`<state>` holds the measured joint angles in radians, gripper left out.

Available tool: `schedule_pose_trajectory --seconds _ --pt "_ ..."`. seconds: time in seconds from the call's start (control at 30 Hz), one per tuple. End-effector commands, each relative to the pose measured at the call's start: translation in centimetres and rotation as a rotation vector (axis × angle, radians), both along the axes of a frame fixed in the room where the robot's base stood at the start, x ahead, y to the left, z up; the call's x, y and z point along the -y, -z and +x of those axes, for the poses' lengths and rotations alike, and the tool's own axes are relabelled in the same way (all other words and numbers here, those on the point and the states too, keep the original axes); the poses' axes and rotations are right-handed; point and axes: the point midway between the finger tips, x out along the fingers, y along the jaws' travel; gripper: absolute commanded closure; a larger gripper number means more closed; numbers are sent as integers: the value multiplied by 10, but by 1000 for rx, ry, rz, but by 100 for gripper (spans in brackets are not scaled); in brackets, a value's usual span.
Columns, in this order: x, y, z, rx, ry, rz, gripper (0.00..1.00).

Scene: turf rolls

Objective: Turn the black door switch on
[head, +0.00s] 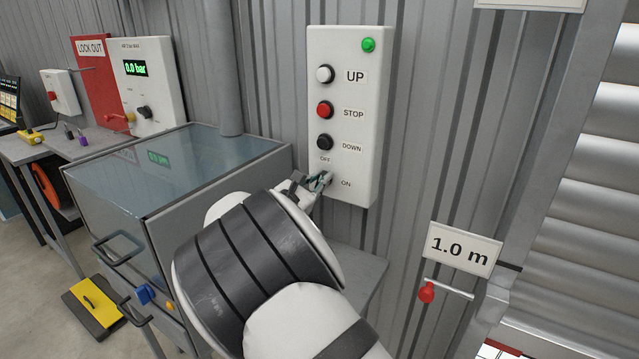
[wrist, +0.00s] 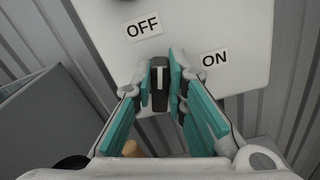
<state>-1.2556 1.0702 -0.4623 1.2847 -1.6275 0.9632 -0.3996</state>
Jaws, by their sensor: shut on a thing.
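The black door switch (wrist: 159,88) is on the lower part of the white control box (head: 345,60), below the UP, STOP and DOWN buttons. In the wrist view its knob stands between the OFF label (wrist: 143,26) at upper left and the ON label (wrist: 215,58) at right. A white mark on the knob runs nearly straight up in that view. My gripper (wrist: 160,80) is shut on the knob, with a teal-lined finger on each side. In the head view my gripper (head: 319,181) and arm hide most of the switch.
A green lamp (head: 368,45) shows at the top of the box. A glass-topped grey cabinet (head: 180,165) stands at left, close to my arm. A 1.0 m sign (head: 463,249) and red-knobbed lever (head: 427,292) are at right, near a roller door (head: 600,190).

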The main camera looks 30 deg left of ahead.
Motion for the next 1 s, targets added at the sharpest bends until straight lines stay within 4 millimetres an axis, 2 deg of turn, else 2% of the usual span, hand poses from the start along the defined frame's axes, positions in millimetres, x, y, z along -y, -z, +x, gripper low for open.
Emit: schedule_pose_trajectory --seconds 1.0 --pt "9 13 1 75 1 940 100"
